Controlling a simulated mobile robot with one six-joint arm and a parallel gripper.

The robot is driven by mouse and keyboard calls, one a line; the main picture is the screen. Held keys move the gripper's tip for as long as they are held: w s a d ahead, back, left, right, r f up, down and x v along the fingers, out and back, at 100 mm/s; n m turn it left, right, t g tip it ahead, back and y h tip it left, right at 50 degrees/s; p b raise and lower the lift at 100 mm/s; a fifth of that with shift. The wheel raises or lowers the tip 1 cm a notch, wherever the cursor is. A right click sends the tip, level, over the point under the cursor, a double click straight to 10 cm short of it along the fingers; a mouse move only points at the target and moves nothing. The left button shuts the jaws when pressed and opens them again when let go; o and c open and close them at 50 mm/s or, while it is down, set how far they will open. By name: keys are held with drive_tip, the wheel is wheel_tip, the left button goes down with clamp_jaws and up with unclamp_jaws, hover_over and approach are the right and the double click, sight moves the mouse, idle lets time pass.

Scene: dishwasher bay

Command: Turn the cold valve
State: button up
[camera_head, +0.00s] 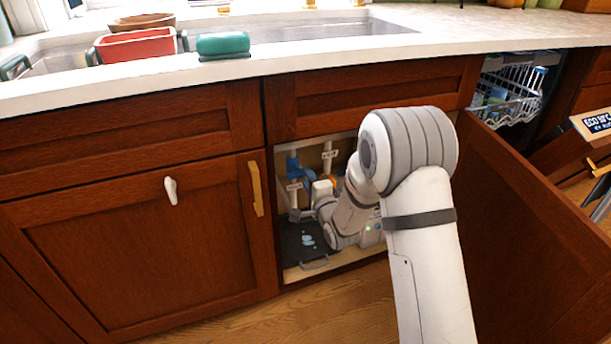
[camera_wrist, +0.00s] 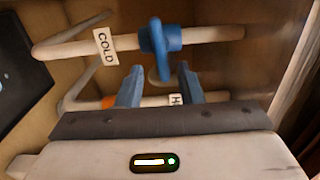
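The cold valve (camera_wrist: 159,39) is a blue handle on a white pipe, beside a tag reading COLD (camera_wrist: 106,46), in the wrist view. In the head view the blue valve (camera_head: 294,168) shows inside the open cabinet under the sink, partly hidden by my arm.
The open cabinet door (camera_head: 535,240) stands to the right of my arm. A dark tray (camera_head: 303,246) lies on the cabinet floor. The left cabinet door (camera_head: 150,240) is shut. The dishwasher rack (camera_head: 508,95) is at the upper right. The counter (camera_head: 480,38) runs above.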

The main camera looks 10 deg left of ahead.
drive_tip(key=p+v, duration=0.1)
drive_tip(key=v, duration=0.5)
